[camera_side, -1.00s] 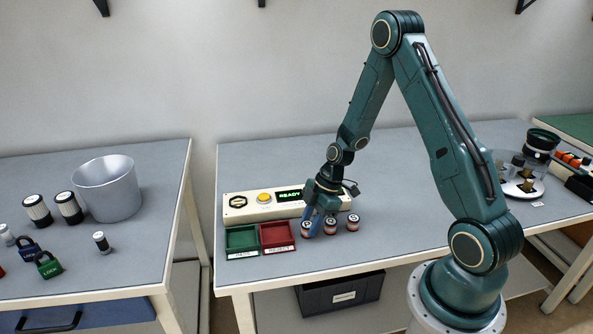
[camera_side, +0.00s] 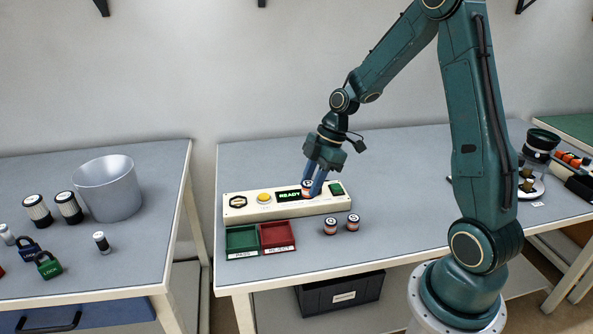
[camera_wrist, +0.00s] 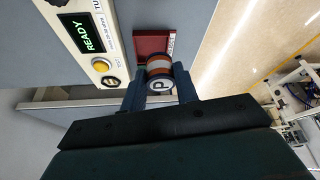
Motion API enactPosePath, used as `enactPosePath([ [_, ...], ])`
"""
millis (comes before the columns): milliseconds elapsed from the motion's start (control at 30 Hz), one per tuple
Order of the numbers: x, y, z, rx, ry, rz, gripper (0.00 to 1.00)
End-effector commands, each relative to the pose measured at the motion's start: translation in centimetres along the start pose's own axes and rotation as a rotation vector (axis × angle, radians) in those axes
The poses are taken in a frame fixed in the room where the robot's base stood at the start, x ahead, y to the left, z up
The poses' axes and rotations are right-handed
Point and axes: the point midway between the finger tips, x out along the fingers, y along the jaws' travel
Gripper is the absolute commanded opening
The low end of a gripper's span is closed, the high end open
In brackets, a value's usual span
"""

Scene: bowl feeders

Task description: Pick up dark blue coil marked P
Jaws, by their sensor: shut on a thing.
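My gripper (camera_side: 313,187) is raised above the bench and shut on a coil (camera_side: 307,189). In the side view the coil hangs in front of the panel, clear of the bench top. In the wrist view the coil (camera_wrist: 159,75) sits between the two blue fingers and shows a white end face with a dark P. An orange-brown winding band shows behind that face. The fingers cover its sides. Two similar coils, a left one (camera_side: 330,227) and a right one (camera_side: 353,223), stand on the bench below and to the right.
A cream panel (camera_side: 236,212) with a yellow button and a READY display lies behind the trays. A green tray (camera_side: 241,239) and a red tray (camera_side: 277,236) sit side by side at the bench front. The bench right of the two coils is clear.

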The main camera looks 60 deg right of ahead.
Motion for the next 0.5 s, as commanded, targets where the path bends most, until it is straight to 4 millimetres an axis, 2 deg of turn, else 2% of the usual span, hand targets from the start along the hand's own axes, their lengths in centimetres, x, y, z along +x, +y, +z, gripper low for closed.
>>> enactPosePath([
  [33,-1.1,0.1,-0.4,-0.003,-0.001,0.006,0.07],
  [200,-3.8,0.1,-1.5,-0.002,-0.001,0.005,0.07],
  [500,-6.0,0.0,-2.5,-0.001,0.000,0.001,0.07],
])
